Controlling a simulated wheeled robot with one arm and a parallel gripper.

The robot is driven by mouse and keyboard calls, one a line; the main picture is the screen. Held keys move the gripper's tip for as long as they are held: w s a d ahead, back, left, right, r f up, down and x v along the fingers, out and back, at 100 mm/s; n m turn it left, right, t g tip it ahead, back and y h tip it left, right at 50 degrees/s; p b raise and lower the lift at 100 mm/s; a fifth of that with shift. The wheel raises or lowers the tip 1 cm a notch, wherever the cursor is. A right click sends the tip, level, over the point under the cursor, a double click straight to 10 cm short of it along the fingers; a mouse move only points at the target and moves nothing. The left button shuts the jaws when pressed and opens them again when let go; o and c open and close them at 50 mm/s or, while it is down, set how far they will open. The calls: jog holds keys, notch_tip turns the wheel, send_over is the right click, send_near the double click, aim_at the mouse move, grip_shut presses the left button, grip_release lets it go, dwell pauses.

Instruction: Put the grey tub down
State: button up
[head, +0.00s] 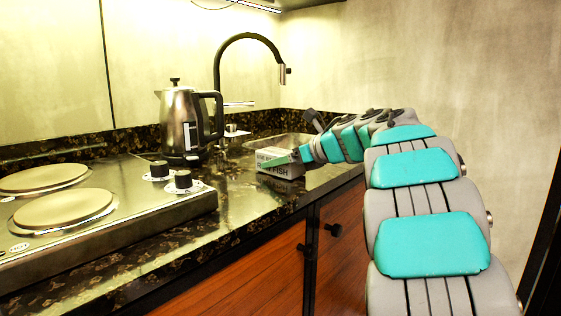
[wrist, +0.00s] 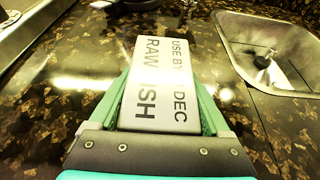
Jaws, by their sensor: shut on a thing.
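The grey tub (head: 280,165) is a small box-shaped tub with dark lettering. In the wrist view its pale label face (wrist: 160,75) reads "USE BY", "DEC" and "RAW" with part of "FISH" covered. My gripper (wrist: 162,112) is shut on the tub, one green finger along each side. In the head view my gripper (head: 292,160) reaches in from the right over the counter. The tub is at or just above the dark speckled countertop (head: 245,190); I cannot tell whether its underside touches it.
A steel sink (wrist: 275,50) lies just right of the tub in the wrist view. A steel kettle (head: 180,120) and a two-plate hob (head: 100,210) stand to the left in the head view. A black tap (head: 218,70) rises behind. Bare counter lies in front of the tub.

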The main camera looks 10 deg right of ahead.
jog(key=shift+f, duration=0.1)
jog(key=o, duration=1.3)
jog(key=shift+f, duration=0.1)
jog(key=shift+c, duration=0.2)
jog(key=shift+o, duration=1.4)
